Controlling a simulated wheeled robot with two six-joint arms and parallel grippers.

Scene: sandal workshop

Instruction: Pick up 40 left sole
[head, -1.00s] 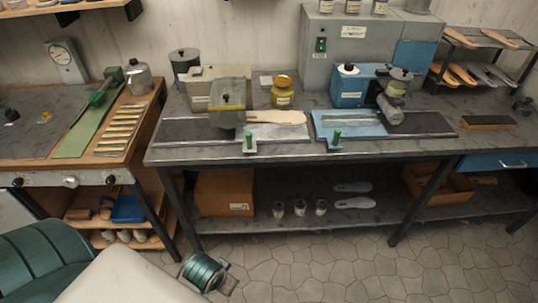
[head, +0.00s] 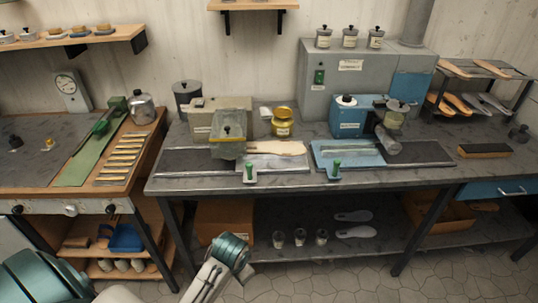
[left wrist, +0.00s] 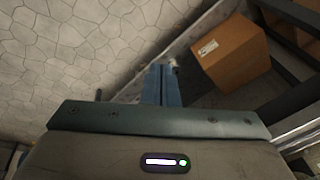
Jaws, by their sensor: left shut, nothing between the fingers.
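No size or left mark is readable on any sole, so I cannot tell which is the 40 left sole. A tan sole (head: 277,147) lies on the left press on the middle bench. Tan soles (head: 452,101) and grey soles (head: 490,104) sit on the rack at the right, with more tan ones on its top shelf (head: 490,67). Two pale grey soles (head: 355,232) lie on the shelf below the bench. My left gripper (left wrist: 162,84) is shut and empty in the left wrist view, above the floor near a cardboard box. My right gripper is not in view.
The cardboard box (left wrist: 235,55) stands on the lower shelf; it also shows in the head view (head: 223,218). Several jars (head: 299,237) stand beside it. The floor is clear.

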